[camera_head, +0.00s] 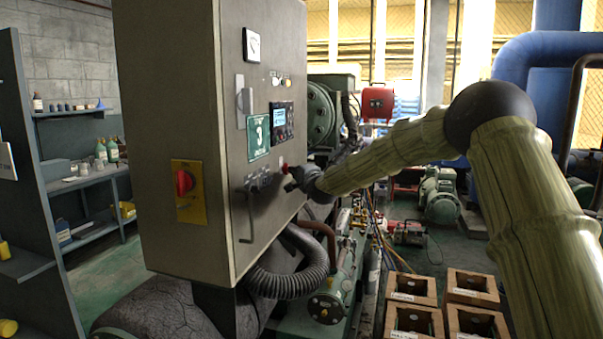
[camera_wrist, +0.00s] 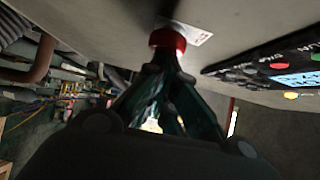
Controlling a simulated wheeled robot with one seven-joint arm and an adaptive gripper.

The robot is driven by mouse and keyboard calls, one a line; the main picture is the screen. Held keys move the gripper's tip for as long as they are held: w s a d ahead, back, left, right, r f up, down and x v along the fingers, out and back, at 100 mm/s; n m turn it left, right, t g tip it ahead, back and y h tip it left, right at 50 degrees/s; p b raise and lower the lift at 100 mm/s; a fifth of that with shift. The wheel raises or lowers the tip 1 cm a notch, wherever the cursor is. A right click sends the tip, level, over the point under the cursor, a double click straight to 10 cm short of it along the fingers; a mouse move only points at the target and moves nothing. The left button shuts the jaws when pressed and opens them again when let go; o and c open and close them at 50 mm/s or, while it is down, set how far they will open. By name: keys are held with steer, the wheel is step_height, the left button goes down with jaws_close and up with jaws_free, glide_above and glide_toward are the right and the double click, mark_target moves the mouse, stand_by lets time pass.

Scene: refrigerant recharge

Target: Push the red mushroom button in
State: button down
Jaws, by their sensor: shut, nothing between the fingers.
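The red mushroom button (camera_wrist: 168,40) is on the grey panel face in the wrist view, beside a small white label. In the head view it is a small red spot (camera_head: 284,168) on the cabinet front, partly covered by my gripper. My gripper (camera_wrist: 166,60) is shut and empty, its fingertips together at the button's near edge. They overlap the button in the picture; I cannot tell whether they touch it or how far it is pressed. In the head view my gripper (camera_head: 291,179) is right at the front face.
Wooden crates (camera_head: 410,287) and pipework stand below my arm.

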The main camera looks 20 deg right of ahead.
steer(key=shift+a+r, duration=0.1)
steer(key=shift+a, duration=0.15)
steer(key=s+d+b, duration=0.3)
steer(key=s+d, duration=0.1)
steer(key=s, duration=0.8)
steer(key=shift+s, duration=0.35)
